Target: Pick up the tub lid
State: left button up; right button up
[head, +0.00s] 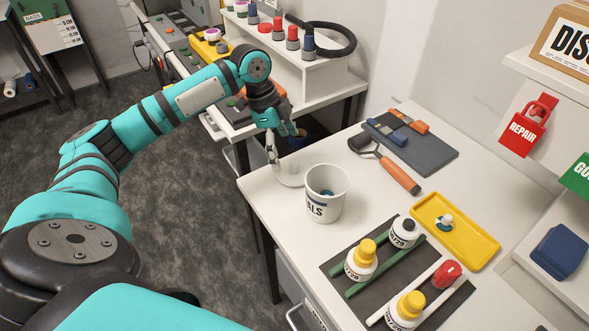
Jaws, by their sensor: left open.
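The tub lid appears to be the flat white disc (291,179) lying on the white bench near its left edge, just behind the tub. My right gripper is out of view.
White bottles with yellow, black and red caps lie or stand on a dark mat (343,262) at the front. A yellow tray (470,247) is at right. An orange-handled tool (398,174) and a grey board (436,157) are behind. A shelf unit (286,62) stands beyond.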

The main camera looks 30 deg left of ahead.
aim_at(293, 164)
pick_arm(q)
jog(key=shift+x, duration=0.8)
jog(key=x, duration=0.2)
jog(key=d+p+x, duration=0.1)
jog(key=x, duration=0.1)
jog(key=shift+w+d+f, duration=0.1)
jog(key=shift+w+f, duration=0.15)
jog(key=shift+f, duration=0.25)
jog(key=shift+c, duration=0.4)
jog(key=c, duration=0.7)
